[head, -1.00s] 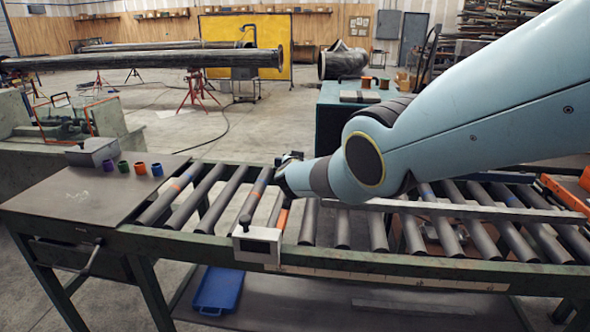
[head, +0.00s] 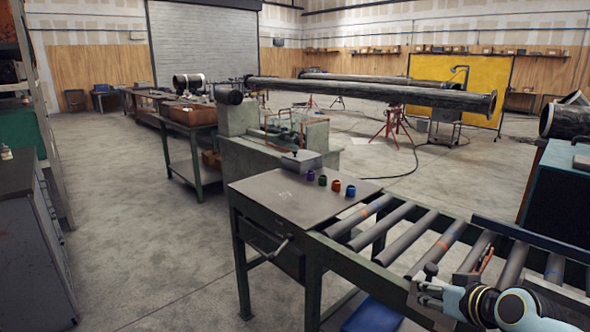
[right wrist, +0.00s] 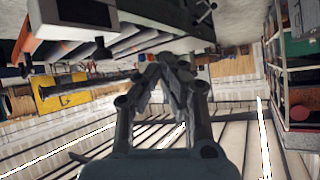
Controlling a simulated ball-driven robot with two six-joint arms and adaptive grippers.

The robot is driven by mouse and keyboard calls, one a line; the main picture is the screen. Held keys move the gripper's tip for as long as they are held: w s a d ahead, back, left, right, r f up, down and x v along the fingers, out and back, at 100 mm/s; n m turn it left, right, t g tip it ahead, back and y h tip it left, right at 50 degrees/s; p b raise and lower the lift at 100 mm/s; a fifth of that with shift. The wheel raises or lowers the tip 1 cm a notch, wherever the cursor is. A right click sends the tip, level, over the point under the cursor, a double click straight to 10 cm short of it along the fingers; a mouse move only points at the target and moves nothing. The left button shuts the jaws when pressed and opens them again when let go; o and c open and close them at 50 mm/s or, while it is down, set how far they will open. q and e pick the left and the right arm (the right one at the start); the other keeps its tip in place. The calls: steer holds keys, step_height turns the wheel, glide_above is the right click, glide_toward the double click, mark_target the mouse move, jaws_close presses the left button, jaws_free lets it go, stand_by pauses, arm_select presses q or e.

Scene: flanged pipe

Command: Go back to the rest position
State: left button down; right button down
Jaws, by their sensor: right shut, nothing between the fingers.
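My right gripper (head: 428,293) is at the bottom right of the head view, over the near rail of the roller conveyor (head: 352,258). In the right wrist view my right gripper (right wrist: 168,68) has its fingers drawn together at the tips, with nothing between them. The roller conveyor also shows at the top of that view. A white box with a black knob (right wrist: 75,14) is at its top left, apart from the fingers. My left gripper is not in view.
A grey side table (head: 290,205) at the conveyor's left end carries several small coloured rings and a grey box. A blue tray (head: 375,316) lies below. A long flanged pipe (head: 370,92) spans stands behind. Open floor (head: 150,230) lies to the left.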

steer(key=s+a+n+g, duration=0.2)
steer(key=s+a+g, duration=0.15)
steer(key=s, duration=1.35)
steer(key=s+d+r+m+g+h, duration=0.15)
steer(key=s+r, duration=0.25)
steer(key=s, duration=0.5)
steer(key=s+d+r+g+h, duration=0.2)
steer(key=s+r, duration=0.1)
steer(key=s, duration=0.5)
step_height(320, 180, down, 37)
steer(key=s+d+g+b, duration=0.2)
steer(key=b, duration=1.1)
steer(key=s+f+b, duration=0.3)
steer(key=s+f, duration=0.3)
steer(key=f, duration=0.4)
steer(key=s+d+f+b, duration=0.1)
steer(key=s+f+b, duration=0.3)
steer(key=f, duration=0.5)
steer(key=s+f+g+b, duration=0.1)
steer(key=s+f+b, duration=0.3)
steer(key=s+f, duration=0.5)
steer(key=shift+d+f+m, duration=0.2)
steer(key=shift+f+m, duration=0.25)
steer(key=shift+f, duration=0.35)
